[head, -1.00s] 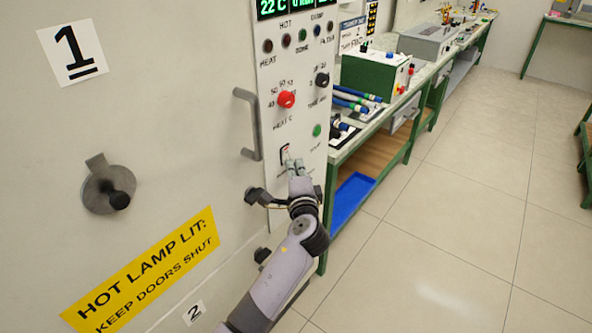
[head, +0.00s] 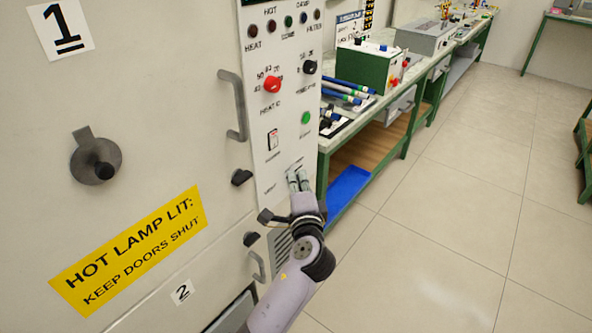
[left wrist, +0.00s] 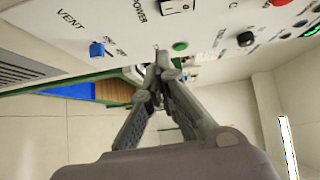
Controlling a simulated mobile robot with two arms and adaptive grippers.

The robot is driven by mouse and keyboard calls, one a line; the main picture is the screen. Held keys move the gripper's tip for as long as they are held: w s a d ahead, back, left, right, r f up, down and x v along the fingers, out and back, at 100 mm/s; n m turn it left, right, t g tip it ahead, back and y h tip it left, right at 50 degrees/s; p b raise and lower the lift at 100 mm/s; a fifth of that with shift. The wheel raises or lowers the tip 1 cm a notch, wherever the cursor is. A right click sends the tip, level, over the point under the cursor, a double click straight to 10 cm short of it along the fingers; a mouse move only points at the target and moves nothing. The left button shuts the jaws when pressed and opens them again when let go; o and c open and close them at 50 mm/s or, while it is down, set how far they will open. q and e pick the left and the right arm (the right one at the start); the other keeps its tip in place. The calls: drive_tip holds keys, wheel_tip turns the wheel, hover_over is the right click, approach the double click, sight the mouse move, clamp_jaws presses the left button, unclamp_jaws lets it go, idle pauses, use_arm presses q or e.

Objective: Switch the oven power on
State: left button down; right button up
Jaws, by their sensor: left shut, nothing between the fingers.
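The oven's control panel (head: 254,88) is a tall pale strip. Its power switch (head: 272,139) is a small rocker in a dark frame; it also shows at the top edge of the left wrist view (left wrist: 178,6), beside the word POWER. I cannot tell for sure which way the rocker is tipped. My left gripper (head: 298,181) is shut and empty. Its fingertips are at the lower panel, below and right of the switch and apart from it; whether they touch the panel is unclear. My right gripper is not in view.
A red knob (head: 272,84), a black knob (head: 309,67) and a green button (head: 306,118) surround the switch. A blue vent knob (left wrist: 97,48) is near the fingers. A grey door handle (head: 236,105) stands out left of the panel. A bench with a green box (head: 362,68) is behind.

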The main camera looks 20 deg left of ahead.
use_arm(q)
drive_tip(key=shift+v, duration=1.4)
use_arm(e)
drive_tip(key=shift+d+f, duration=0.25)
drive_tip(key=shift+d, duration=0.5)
use_arm(q)
drive_tip(key=shift+f, duration=0.15)
